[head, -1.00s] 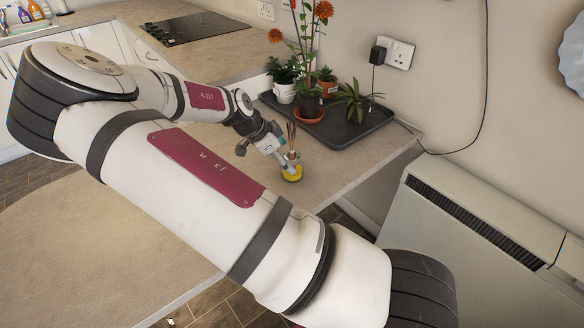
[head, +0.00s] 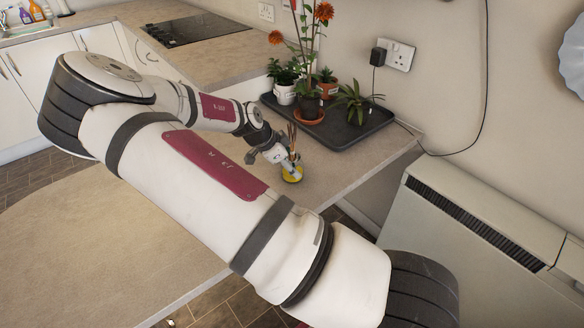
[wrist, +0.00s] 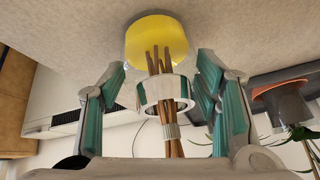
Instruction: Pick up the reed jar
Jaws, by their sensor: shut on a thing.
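The reed jar (head: 292,176) has a yellow body, a silvery collar and brown reeds standing up from it. It appears to stand upright on the countertop, near the front edge and in front of the black tray. My gripper (head: 287,167) reaches it from the left and is shut on it. In the wrist view the yellow body (wrist: 158,38) is at the top, with the collar and reeds below it. The teal-padded fingers of my gripper (wrist: 160,82) lie on both sides of the jar. Exact finger contact is hard to see.
A black tray (head: 341,137) with several potted plants stands right behind the jar. A white heater (head: 475,240) is to the right, below counter level. A black hob (head: 195,27) lies at the back left. The counter to the left of my gripper is bare.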

